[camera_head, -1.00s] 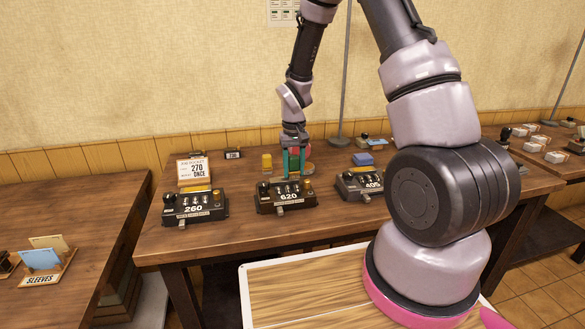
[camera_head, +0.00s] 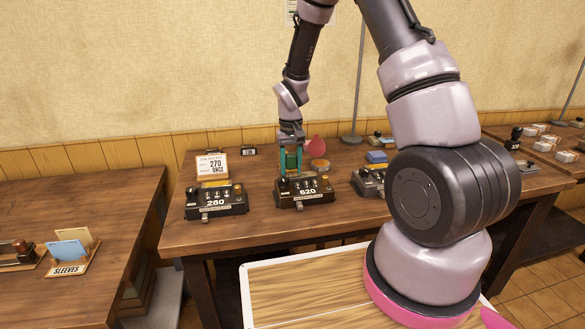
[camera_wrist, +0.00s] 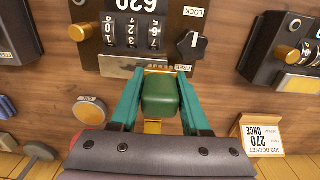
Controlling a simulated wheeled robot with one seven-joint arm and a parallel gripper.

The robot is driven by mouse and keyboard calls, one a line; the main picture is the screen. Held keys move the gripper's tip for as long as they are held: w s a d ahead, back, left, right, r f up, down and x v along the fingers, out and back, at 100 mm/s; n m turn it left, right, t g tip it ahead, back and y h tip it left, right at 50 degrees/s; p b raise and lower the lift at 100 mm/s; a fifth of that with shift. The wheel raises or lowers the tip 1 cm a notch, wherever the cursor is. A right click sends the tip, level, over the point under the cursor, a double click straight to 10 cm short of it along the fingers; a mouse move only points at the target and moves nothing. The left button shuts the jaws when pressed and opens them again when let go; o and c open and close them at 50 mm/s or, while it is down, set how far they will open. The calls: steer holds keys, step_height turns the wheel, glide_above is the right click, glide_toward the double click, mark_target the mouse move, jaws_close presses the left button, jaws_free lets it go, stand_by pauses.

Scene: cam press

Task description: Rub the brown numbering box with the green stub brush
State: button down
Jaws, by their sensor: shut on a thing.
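My gripper (camera_head: 290,170) is shut on the green stub brush (camera_head: 291,160), which sits upright between the teal fingers. In the wrist view the brush (camera_wrist: 160,97) shows as a rounded green block between the fingertips (camera_wrist: 160,88). The numbering box reading 620 (camera_head: 305,191) looks dark brown and stands just in front of the gripper. In the wrist view this box (camera_wrist: 112,35) has number wheels, a brass knob and a black dial, with the brush near its rear edge. I cannot tell whether brush and box touch. The brush's lower end is hidden.
Box 260 (camera_head: 216,204) stands left and another dark box (camera_head: 370,184) stands right, partly behind my arm. A job docket sign (camera_head: 213,165) stands behind box 260. A red pad (camera_head: 316,147) and a round tin (camera_head: 320,164) lie right of the gripper.

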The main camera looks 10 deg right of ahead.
mark_target(291, 154)
steer(key=shift+w+d+r, duration=0.1)
steer(key=shift+r, duration=3.9)
steer(key=shift+f, duration=0.1)
